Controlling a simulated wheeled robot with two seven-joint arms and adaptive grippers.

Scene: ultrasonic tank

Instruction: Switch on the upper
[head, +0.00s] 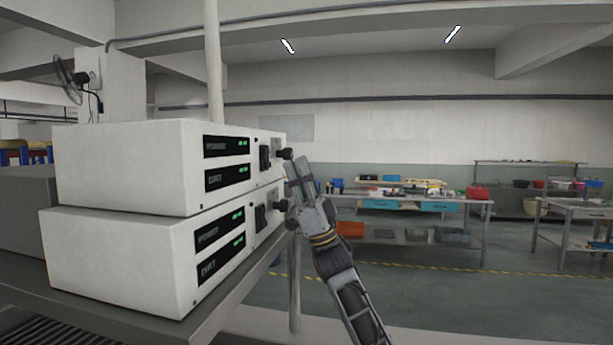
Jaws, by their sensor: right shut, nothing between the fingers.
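Two white control boxes are stacked on a grey shelf. The upper box (125,165) has two dark displays with green digits, a black switch (265,158) and a black knob (286,154) near its right end. The lower box (115,260) has the same layout, with a black switch (260,217) and a knob (282,205). My right gripper (292,167) is shut and empty, its fingers pointing up beside the right end of the upper box, close to the upper knob. I cannot tell whether it touches the box. My left gripper is not in view.
The grey shelf (120,327) carries the boxes, and its edge runs below them. A pole (295,285) stands under its right end. Workbenches (455,206) with tools stand far back at right. The floor between is clear.

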